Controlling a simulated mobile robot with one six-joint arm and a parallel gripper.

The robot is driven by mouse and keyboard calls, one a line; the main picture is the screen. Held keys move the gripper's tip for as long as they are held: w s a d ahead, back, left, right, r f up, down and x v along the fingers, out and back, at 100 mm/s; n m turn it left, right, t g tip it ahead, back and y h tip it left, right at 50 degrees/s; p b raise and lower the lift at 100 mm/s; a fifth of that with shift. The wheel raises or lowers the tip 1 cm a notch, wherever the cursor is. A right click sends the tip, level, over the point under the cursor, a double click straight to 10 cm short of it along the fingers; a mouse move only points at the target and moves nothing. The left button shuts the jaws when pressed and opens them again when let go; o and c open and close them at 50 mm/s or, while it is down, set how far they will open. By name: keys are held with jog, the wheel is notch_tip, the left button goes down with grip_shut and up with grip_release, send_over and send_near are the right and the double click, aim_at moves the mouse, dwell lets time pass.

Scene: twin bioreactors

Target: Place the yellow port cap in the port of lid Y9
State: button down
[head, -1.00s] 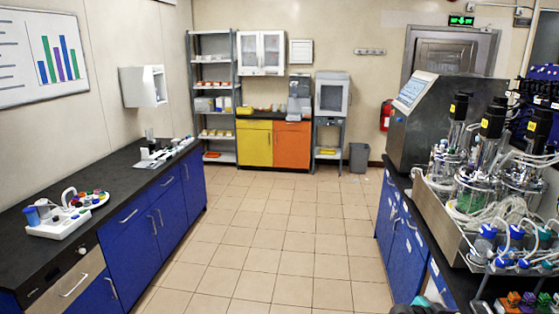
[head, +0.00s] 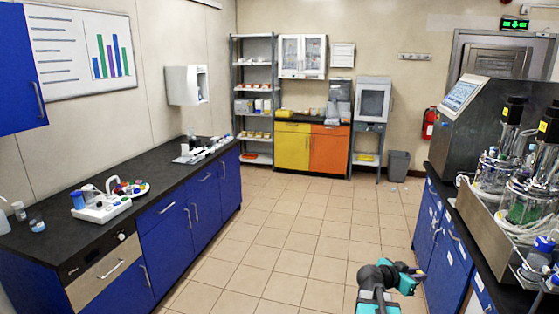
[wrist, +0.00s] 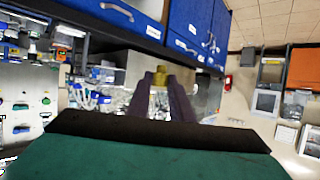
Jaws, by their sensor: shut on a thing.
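My gripper (wrist: 160,98) shows in the wrist view with its two dark fingers close together, shut on a small yellow piece, which looks like the yellow port cap (wrist: 160,77), between the tips. In the head view my gripper (head: 418,276) is beside the right-hand blue cabinets, low in the picture, and the cap is too small to make out there. The bioreactor vessels (head: 524,199) stand on the right bench, with black-topped columns above their lids. They are apart from my gripper. I cannot read any lid label, so lid Y9 and its port cannot be told.
The right bench (head: 468,240) carries a grey controller (head: 490,130) and a metal tray with tubing. The left bench (head: 150,200) holds a small white device (head: 103,207) and other items. The tiled floor (head: 270,250) between the benches is clear.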

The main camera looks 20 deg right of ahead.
jog(key=w+a+r+n+t+y+b, duration=0.1)
jog(key=w+a+r+n+t+b, duration=0.15)
jog(key=w+a, duration=0.7)
jog(key=w+a+r+n+t+y+b, duration=0.1)
jog(key=w+a+r+n+t, duration=0.15)
jog(key=w+a, duration=0.7)
jog(key=w+a+r+n+t+y+b, duration=0.1)
jog(key=w+a+r+n+t+y, duration=0.1)
jog(key=a, duration=0.7)
jog(key=w+a+r+n+t+y, duration=0.1)
jog(key=a+n+y, duration=0.4)
jog(key=a, duration=0.5)
jog(key=w+a+r+n+t+y+b, duration=0.1)
jog(key=w+a+r+n+t+y, duration=0.1)
jog(key=a, duration=0.8)
notch_tip(320, 180, up, 3)
jog(key=shift+w+a+r+n+t+y+b, duration=0.2)
jog(key=shift+w+n+t+y+b, duration=0.3)
jog(key=shift+n+y, duration=0.55)
jog(key=shift+s, duration=0.2)
